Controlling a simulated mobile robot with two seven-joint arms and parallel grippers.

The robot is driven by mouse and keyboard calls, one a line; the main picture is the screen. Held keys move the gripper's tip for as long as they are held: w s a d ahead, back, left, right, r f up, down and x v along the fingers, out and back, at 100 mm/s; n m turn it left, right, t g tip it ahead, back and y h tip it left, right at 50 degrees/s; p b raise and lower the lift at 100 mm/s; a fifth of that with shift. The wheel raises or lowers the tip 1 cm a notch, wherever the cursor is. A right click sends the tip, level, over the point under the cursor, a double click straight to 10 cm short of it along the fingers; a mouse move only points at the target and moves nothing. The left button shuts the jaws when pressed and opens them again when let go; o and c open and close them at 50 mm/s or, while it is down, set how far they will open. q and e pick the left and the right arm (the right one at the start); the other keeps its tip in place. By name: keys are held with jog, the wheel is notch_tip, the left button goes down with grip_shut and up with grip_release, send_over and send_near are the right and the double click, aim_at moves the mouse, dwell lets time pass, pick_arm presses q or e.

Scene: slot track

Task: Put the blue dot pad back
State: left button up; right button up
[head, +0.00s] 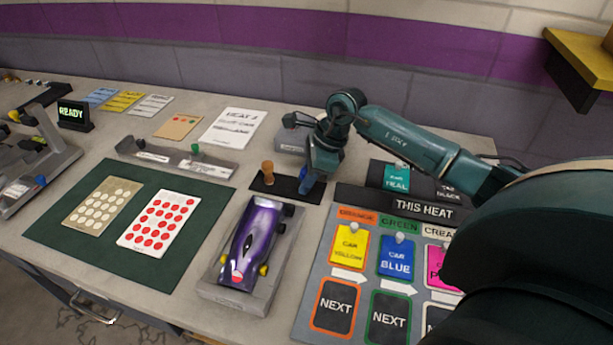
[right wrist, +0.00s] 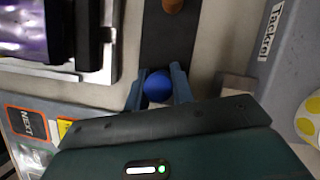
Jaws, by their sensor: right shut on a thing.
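The blue dot pad (head: 306,185) is at the right end of a dark strip (head: 283,185). My right gripper (head: 314,175) is shut on it from above. In the right wrist view, its round blue top (right wrist: 157,86) sits between the two fingers (right wrist: 160,90). I cannot tell whether its base touches the strip. A brown-topped pad (head: 268,173) stands on the left part of the same strip, and its top shows in the right wrist view (right wrist: 173,5). My left gripper is not in view.
A purple car (head: 250,240) lies on a grey stand (head: 236,299) in front of the strip. A heat board (head: 345,288) with cards lies at the right. Dotted cards (head: 158,222) lie on a green mat (head: 75,250) at the left. A grey box (head: 290,140) stands behind.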

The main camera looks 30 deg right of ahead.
jog(key=shift+f, duration=0.15)
jog(key=o, duration=1)
jog(key=v, duration=1.2)
jog(key=shift+r+b, duration=0.25)
jog(key=shift+b, duration=0.15)
jog(key=shift+a, duration=0.1)
